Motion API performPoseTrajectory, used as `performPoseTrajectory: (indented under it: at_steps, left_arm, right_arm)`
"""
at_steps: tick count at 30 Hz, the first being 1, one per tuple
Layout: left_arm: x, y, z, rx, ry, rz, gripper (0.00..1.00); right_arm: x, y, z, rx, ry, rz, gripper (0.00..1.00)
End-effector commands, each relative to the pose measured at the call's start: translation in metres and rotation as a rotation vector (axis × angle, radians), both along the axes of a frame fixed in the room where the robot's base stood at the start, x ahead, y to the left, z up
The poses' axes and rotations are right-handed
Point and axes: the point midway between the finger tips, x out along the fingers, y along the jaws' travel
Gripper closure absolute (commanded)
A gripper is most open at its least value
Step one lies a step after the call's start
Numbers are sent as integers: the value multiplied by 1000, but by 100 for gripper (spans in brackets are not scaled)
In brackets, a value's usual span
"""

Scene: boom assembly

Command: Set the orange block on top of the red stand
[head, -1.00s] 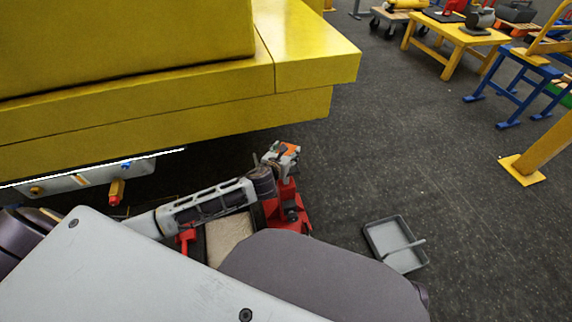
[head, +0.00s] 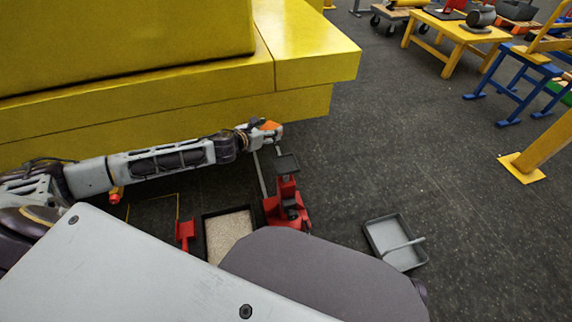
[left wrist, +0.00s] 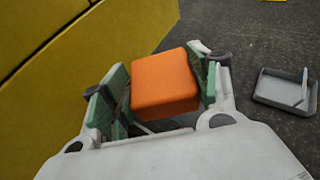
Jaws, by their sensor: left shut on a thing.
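My left gripper (head: 259,133) reaches out from the left, close to the yellow structure. It is shut on the orange block (head: 269,125). In the left wrist view the orange block (left wrist: 163,83) sits between the green-padded fingers of the gripper (left wrist: 160,92). The red stand (head: 286,206) is on the floor, nearer to me than the gripper, with a dark flat plate (head: 287,163) at its top. The plate looks bare, and the block is apart from it in the picture. I cannot make out the stand in the wrist view. My right gripper is not in view.
The big yellow structure (head: 300,62) fills the upper left, near the gripper. A light-filled tray (head: 228,233) and a red piece (head: 185,231) are left of the stand. A grey tray (head: 392,240) lies to the right.

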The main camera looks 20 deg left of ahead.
Motion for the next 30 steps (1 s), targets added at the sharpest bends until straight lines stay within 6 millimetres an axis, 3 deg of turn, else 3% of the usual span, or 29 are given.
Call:
performPoseTrajectory:
  at_steps: [12,30]
  left_arm:
    - [3,-8,17,2,-5,-119,70]
    - [-1,-22,25,1,-3,-267,70]
  right_arm:
    - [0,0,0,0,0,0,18]
    - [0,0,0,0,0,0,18]
